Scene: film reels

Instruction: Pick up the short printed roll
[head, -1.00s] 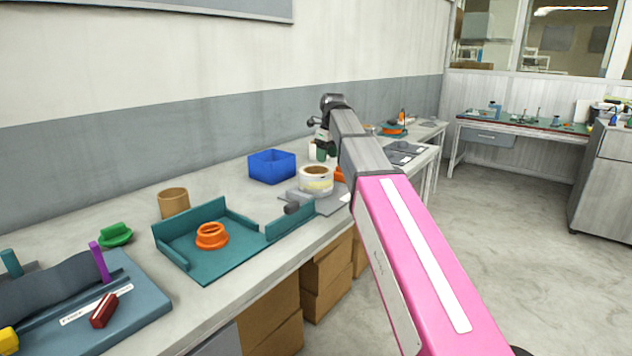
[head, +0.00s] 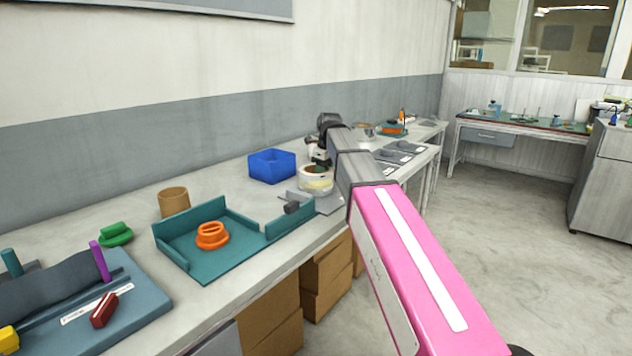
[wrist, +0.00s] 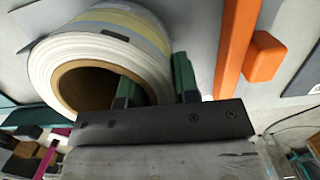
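The short printed roll (head: 315,186) is a white ring with a yellow-and-grey printed band and a brown core. It stands on a grey plate on the bench. In the wrist view the roll (wrist: 52,70) is large and close, its hollow core facing me. My gripper (wrist: 160,85) has one green finger inside the core and the other outside, with the roll's wall between them. I cannot tell whether the fingers press on the wall. In the head view my gripper (head: 319,160) is just above and behind the roll, partly hidden by my arm.
A blue bin (head: 272,167) stands behind the roll to the left. A teal tray (head: 205,268) with an orange ring (head: 212,236) and a brown core tube (head: 173,202) lie further left. In the wrist view an orange bar (wrist: 232,45) and block (wrist: 264,57) lie right of the roll.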

